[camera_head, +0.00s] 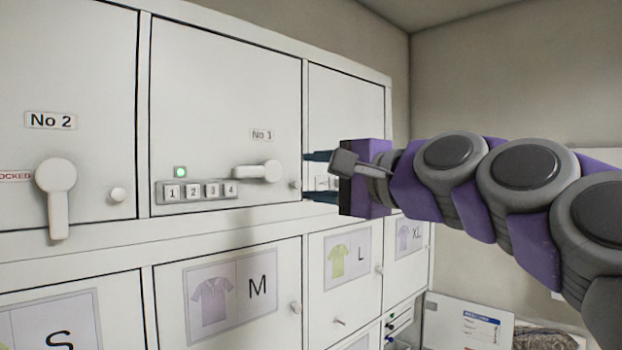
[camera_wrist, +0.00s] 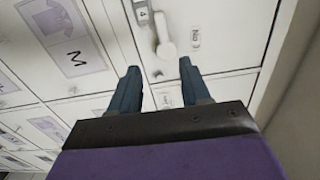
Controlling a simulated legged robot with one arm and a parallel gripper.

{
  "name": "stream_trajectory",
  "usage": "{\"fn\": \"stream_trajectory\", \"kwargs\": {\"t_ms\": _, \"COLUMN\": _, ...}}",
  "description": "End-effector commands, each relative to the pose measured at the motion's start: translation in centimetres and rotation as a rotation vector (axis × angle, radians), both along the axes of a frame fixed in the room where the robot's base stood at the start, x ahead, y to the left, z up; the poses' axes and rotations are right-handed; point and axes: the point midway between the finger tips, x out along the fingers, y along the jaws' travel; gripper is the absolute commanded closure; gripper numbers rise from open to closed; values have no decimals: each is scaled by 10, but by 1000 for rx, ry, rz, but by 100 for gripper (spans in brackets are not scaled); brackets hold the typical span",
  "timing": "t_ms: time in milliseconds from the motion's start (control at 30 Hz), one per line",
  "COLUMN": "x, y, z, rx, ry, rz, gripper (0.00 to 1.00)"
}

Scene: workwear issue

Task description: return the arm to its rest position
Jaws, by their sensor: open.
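My gripper (camera_head: 311,176) is open and empty, in front of the white lockers at the right of the head view. Its two blue-grey fingers also show in the wrist view (camera_wrist: 159,68), spread apart with nothing between them. My purple and grey arm reaches in from the right edge of the head view. The fingers stand just right of the keypad door (camera_head: 226,90) in the head view. I cannot tell whether they touch the lockers.
The keypad door looks shut, with a lit green lamp (camera_head: 181,172) and a sideways handle (camera_head: 258,172). The No 2 handle (camera_head: 56,190) points down. Shirt-marked size doors run below. A white box (camera_head: 466,322) stands low at the right. The corner wall is bare.

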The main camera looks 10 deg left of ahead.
Motion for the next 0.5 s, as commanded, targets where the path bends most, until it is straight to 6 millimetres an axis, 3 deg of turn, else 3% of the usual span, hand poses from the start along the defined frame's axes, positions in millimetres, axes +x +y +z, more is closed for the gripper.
{"fn": "stream_trajectory", "kwargs": {"t_ms": 367, "x": -1, "y": 1, "z": -3, "rx": -8, "ry": 0, "rz": 0, "gripper": 53}}
{"fn": "stream_trajectory", "kwargs": {"t_ms": 467, "x": -4, "y": 4, "z": -26, "rx": -58, "ry": 6, "rz": 3, "gripper": 53}}
{"fn": "stream_trajectory", "kwargs": {"t_ms": 500, "x": -6, "y": 6, "z": -42, "rx": -95, "ry": 9, "rz": 6, "gripper": 53}}
